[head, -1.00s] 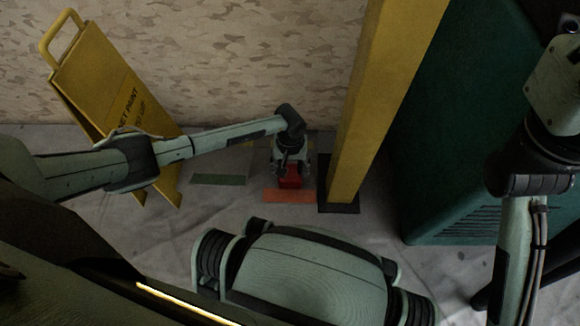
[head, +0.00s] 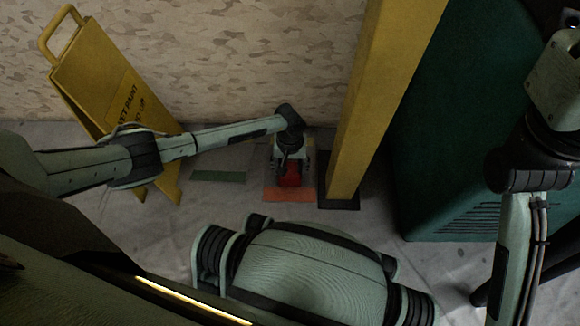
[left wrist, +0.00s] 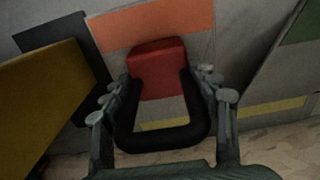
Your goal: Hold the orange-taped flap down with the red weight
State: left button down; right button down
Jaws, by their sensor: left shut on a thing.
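The red weight (head: 290,181) is a red block with a black loop handle. It shows large in the left wrist view (left wrist: 157,58), its handle (left wrist: 160,138) between the fingers. My left gripper (head: 291,163) is shut on the weight from above. The orange tape strip (head: 289,195) lies on the floor sheet; in the head view the weight covers part of its far edge. The strip also shows in the left wrist view (left wrist: 150,22). Whether the weight rests on the sheet or hangs just above it I cannot tell. My right gripper is out of view; only the right arm shows.
A yellow post (head: 375,100) on a dark base (head: 338,203) stands close right of the weight. A yellow wet-paint sign (head: 105,85) stands at left, a green cabinet (head: 450,150) at right. A green tape strip (head: 218,176) lies left of the orange one.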

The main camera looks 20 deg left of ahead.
pick_arm(q)
jog(key=shift+w+d+f, duration=0.1)
jog(key=shift+f, duration=0.4)
dwell(0.8)
jog(key=shift+c, duration=1.9)
grip_release()
